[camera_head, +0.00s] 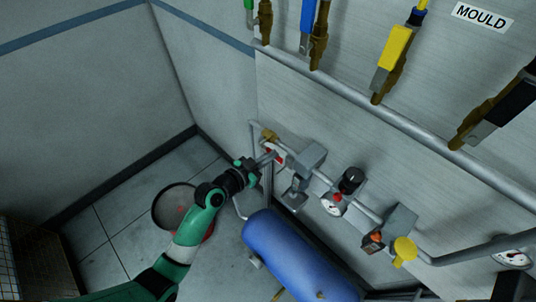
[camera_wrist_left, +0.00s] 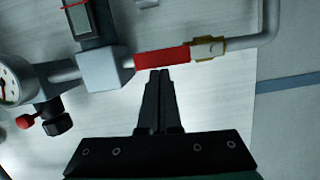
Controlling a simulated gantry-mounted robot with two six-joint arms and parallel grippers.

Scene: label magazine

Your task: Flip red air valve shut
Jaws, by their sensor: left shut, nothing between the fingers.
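The red air valve handle (camera_wrist_left: 162,58) lies along the grey pipe in the left wrist view, between a grey block (camera_wrist_left: 102,68) and a brass fitting (camera_wrist_left: 208,49). In the head view a little of the red handle (camera_head: 281,157) shows beside my left gripper (camera_head: 267,158). My left gripper (camera_wrist_left: 160,73) is shut and empty, with its fingertips at the lower edge of the red handle in the wrist view. I cannot tell whether they touch it. My right gripper is out of view.
A blue tank (camera_head: 296,252) stands below. Green, blue, yellow (camera_head: 396,50) and black-handled valves hang from the upper pipe. The floor at left holds a round grey item (camera_head: 174,199).

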